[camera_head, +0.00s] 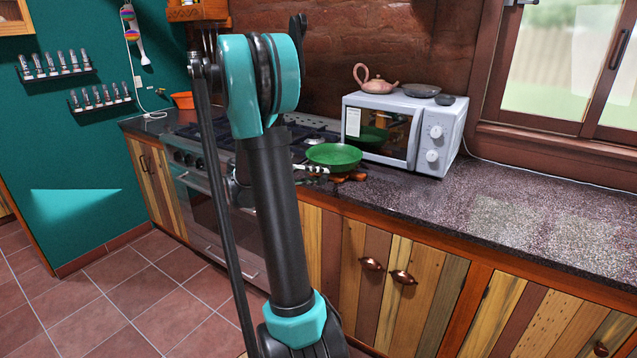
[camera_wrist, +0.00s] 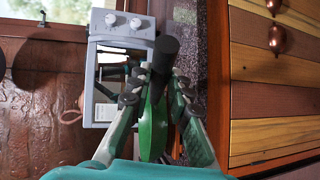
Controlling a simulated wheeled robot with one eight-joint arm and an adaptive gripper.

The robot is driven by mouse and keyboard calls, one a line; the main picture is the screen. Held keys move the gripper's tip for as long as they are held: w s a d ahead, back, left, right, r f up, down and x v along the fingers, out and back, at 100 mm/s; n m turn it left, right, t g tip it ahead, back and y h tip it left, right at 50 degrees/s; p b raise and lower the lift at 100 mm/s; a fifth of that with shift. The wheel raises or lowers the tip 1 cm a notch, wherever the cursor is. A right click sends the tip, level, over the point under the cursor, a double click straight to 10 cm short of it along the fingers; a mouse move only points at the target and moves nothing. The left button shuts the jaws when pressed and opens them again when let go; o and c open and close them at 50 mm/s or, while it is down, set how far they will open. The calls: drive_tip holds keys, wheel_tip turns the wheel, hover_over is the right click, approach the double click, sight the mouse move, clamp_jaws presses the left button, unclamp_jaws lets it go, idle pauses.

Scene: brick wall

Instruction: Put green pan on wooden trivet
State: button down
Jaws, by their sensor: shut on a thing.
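The green pan (camera_head: 333,155) is over the counter, just left of the microwave in the head view. The wooden trivet (camera_head: 351,176) shows below the pan's right side, partly covered by it; I cannot tell whether they touch. In the wrist view, the pan (camera_wrist: 152,128) appears nearly edge-on, with its dark handle (camera_wrist: 164,55) pointing up the picture. My gripper (camera_wrist: 157,87) is shut on the pan, with its fingers on either side near the handle. In the head view my arm hides much of the gripper. The trivet is not clear in the wrist view.
The white microwave (camera_head: 388,130) stands close to the pan, with a pink teapot (camera_head: 374,82) and dark dishes on top. The stove (camera_head: 215,150) is to the left. The counter (camera_head: 500,210) right of the microwave is clear. A window (camera_head: 560,65) is behind it.

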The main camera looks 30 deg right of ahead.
drive_tip(key=shift+f, duration=1)
drive_tip(key=c, duration=1.4)
unclamp_jaws()
drive_tip(key=v, duration=1.1)
drive_tip(key=s+a+f+n+t+y, duration=0.3)
drive_tip(key=s+a+f+t+y, duration=0.2)
drive_tip(key=s+a+f+y, duration=0.45)
drive_tip(key=s+a+f+t+y, duration=0.1)
drive_tip(key=s+a+f+y, duration=0.1)
drive_tip(key=a, duration=0.2)
drive_tip(key=s+a+f+t+y, duration=0.1)
drive_tip(key=s+a+f, duration=0.2)
drive_tip(key=a, duration=0.1)
drive_tip(key=s+a+f+t+y, duration=0.1)
drive_tip(key=s+a+f+y, duration=0.1)
drive_tip(key=a+f, duration=0.1)
drive_tip(key=shift+s+a+y, duration=0.15)
drive_tip(key=shift+a+y, duration=0.2)
drive_tip(key=shift+a, duration=0.3)
